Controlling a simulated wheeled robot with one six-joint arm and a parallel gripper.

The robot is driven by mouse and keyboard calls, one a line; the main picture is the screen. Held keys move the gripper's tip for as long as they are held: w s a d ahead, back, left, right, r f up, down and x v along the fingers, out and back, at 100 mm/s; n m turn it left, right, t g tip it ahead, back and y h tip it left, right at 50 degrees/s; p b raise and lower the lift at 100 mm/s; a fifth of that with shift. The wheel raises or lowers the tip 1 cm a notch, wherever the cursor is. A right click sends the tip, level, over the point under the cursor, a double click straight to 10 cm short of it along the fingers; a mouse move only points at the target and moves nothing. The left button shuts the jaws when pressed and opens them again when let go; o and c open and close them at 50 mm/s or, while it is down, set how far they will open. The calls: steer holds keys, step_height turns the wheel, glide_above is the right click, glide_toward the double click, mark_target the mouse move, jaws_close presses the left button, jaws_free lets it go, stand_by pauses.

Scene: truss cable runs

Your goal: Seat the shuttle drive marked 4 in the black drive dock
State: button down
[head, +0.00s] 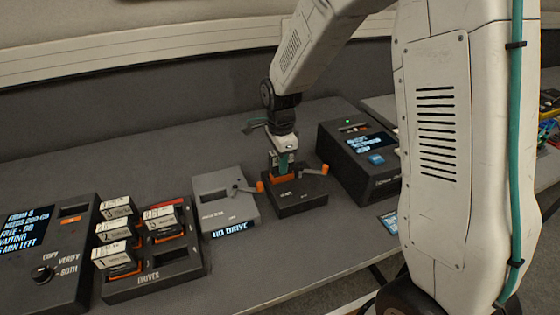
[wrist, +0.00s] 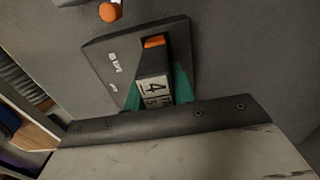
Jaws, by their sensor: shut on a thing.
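My gripper (head: 285,160) points down over the black drive dock (head: 300,203) and is shut on the shuttle drive marked 4. In the wrist view the drive (wrist: 154,88) is dark with a white label showing "4", between the teal fingers (wrist: 157,92). The dock (wrist: 105,55) lies just behind it, and an orange part (wrist: 154,41) shows at the drive's far end. The drive stands over or in the dock's slot; how deep it sits is hidden. The dock's lever with an orange knob (head: 324,169) sticks out at its right.
A grey dock (head: 225,200) reading "NO DRIVE", with its own orange-knobbed lever, stands to the left. Further left are a rack (head: 185,265) of several drives and a copy console (head: 72,285). A dark box with a screen (head: 350,150) stands close at the right.

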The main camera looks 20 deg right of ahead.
steer(key=shift+f, duration=0.6)
stand_by(0.3)
steer(key=c, duration=0.8)
jaws_free()
steer(key=shift+o, duration=0.2)
steer(key=shift+r, duration=0.1)
steer(key=shift+r, duration=3.65)
